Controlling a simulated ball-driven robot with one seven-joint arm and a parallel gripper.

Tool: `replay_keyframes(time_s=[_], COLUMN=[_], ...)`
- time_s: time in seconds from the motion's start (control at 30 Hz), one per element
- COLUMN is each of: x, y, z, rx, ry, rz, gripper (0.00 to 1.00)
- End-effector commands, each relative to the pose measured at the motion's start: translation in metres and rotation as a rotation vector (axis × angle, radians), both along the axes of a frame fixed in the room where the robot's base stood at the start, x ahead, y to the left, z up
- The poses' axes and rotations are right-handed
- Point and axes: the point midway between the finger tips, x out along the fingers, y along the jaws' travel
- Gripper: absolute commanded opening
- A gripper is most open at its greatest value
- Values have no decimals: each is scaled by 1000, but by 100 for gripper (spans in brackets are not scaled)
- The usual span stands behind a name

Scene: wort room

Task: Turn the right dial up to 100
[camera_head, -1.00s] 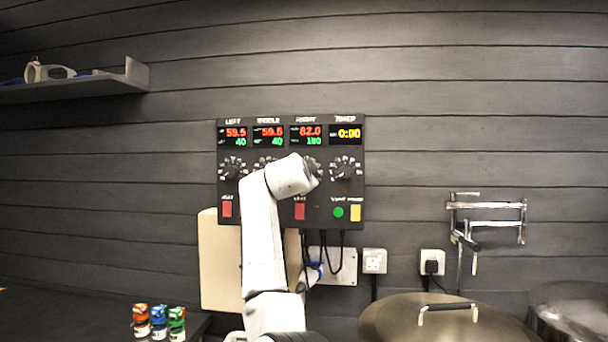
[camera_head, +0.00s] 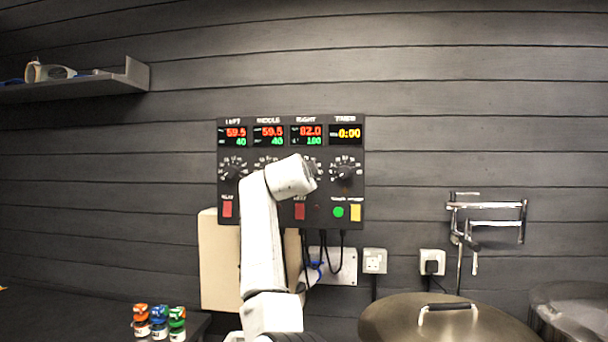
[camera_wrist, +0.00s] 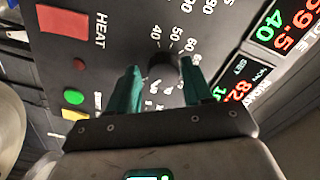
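The black control panel (camera_head: 290,218) hangs on the wall with left, middle, right and timer displays. The right display (camera_head: 306,135) shows red 82.0 above a green number that looks like 100. The right dial (camera_wrist: 163,66) is a dark knob with a white number scale; in the head view my arm mostly hides it. My gripper (camera_wrist: 160,68) is in front of it in the wrist view, with green fingers either side of the knob. A gap shows between the fingers and the knob, so the gripper looks open. In the head view my arm hides the fingers.
Beside the right dial is the timer dial (camera_head: 345,172). Cables hang under the panel. A lidded pot (camera_head: 440,322) stands at the lower right, and small coloured jars (camera_head: 159,322) at the lower left.

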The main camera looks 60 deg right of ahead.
Motion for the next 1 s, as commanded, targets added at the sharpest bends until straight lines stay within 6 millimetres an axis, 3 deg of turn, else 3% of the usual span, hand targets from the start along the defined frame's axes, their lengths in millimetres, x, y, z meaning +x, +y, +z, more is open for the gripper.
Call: replay_keyframes(time_s=[0.13, 0.47, 1.0], x=[0, -2, -35], y=[0, 6, 87], z=[2, 2, 1], rx=[-3, -7, -6], ry=[-1, -3, -3], rz=[0, 2, 3], gripper=[64, 64, 64])
